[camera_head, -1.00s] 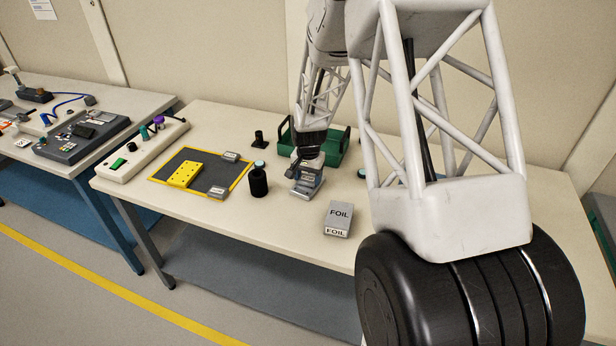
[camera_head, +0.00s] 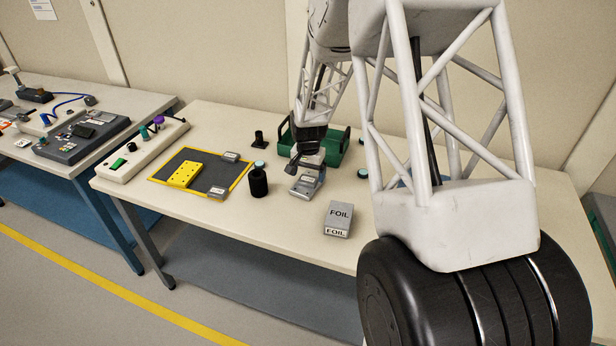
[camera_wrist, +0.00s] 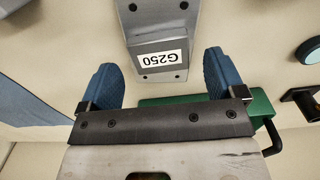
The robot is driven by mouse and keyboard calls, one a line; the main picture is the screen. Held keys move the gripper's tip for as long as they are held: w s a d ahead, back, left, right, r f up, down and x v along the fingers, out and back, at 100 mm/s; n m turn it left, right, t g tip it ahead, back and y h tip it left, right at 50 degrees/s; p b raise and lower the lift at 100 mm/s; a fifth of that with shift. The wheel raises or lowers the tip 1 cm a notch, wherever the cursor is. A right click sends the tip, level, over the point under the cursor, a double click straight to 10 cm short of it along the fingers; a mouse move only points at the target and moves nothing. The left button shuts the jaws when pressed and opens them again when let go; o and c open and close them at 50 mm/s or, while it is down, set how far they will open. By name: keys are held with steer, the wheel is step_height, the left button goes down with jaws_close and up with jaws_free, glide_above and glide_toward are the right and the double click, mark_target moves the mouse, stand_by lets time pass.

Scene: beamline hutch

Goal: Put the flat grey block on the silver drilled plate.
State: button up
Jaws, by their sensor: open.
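The flat grey block (camera_head: 306,180), with a white G250 label in the wrist view (camera_wrist: 160,43), appears to lie on the silver drilled plate (camera_head: 299,191). Dark holes show near the corners of the plate in the wrist view (camera_wrist: 158,12), beyond both ends of the block. My gripper (camera_head: 307,162) is just above them. Its two blue fingers (camera_wrist: 160,66) are spread wide with nothing between them. The block's underside is hidden, so full contact with the plate cannot be seen.
A black cylinder (camera_head: 258,183) stands close left, and a FOIL box (camera_head: 338,217) lies in front. A green bin (camera_head: 328,156) is behind. A yellow-edged dark mat (camera_head: 207,171) holds a yellow drilled plate (camera_head: 185,175) and two small grey blocks.

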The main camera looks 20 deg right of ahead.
mark_target(308, 180)
step_height(308, 180, up, 10)
steer(key=shift+r, duration=0.15)
stand_by(0.3)
stand_by(0.4)
steer(key=s+a+r+n+t, duration=0.1)
steer(key=s+a+r+n, duration=0.1)
steer(key=s+a+r, duration=0.45)
steer(key=s+a+r+n, duration=0.2)
steer(key=s+a+r, duration=0.2)
steer(key=s+r, duration=0.55)
steer(key=s+a+n, duration=0.2)
steer(key=s, duration=0.8)
steer(key=s+a+r+n+t, duration=0.1)
steer(key=s+a+n, duration=0.1)
steer(key=s, duration=0.9)
steer(key=shift+s+a+n+t, duration=0.2)
steer(key=shift+a+n+t, duration=0.15)
steer(key=shift+a, duration=0.5)
